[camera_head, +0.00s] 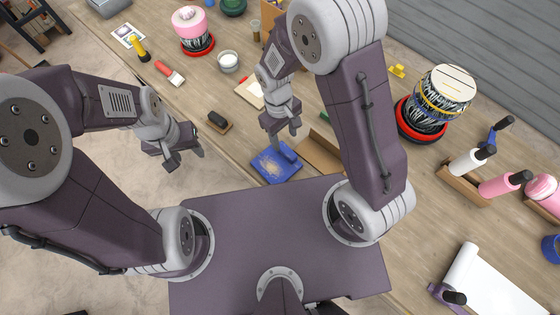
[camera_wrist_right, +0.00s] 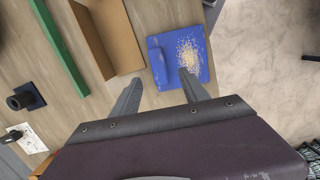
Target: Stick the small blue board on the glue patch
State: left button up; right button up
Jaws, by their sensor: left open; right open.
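A flat blue square base (camera_wrist_right: 203,76) lies near the table edge, and it also shows in the head view (camera_head: 268,177). A pale speckled patch, looking like the glue patch (camera_wrist_right: 189,50), covers part of it. A small raised blue piece, looking like the small blue board (camera_wrist_right: 159,64), stands beside the patch; it shows in the head view (camera_head: 285,152) too. My right gripper (camera_head: 285,137) is open and empty over the base, its fingertips (camera_wrist_right: 160,90) spread near the base's edge. My left gripper (camera_head: 186,160) is open and empty, off the table edge.
A brown open tray (camera_head: 318,158) lies right beside the blue base. A green strip (camera_wrist_right: 60,47) lies beyond it. A dark brush-like block (camera_head: 219,122), a red-handled tool (camera_head: 170,76) and a white jar (camera_head: 228,61) are on the left. Pots and rollers crowd the right.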

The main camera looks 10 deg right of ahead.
aim_at(287, 150)
notch_tip(287, 150, down, 4)
jog(key=shift+s+d+r+p, duration=0.1)
jog(key=shift+r+p, duration=0.1)
jog(key=shift+p, duration=0.15)
jog(key=shift+s+d+f, duration=0.1)
jog(key=shift+d+f, duration=0.05)
jog(key=shift+f, duration=0.1)
jog(key=f, duration=0.2)
jog(key=f+p, duration=0.1)
jog(key=f, duration=0.1)
jog(key=shift+s+d, duration=0.15)
jog(key=shift+d, duration=0.05)
jog(key=shift+f, duration=0.45)
jog(key=c, duration=0.8)
grip_shut()
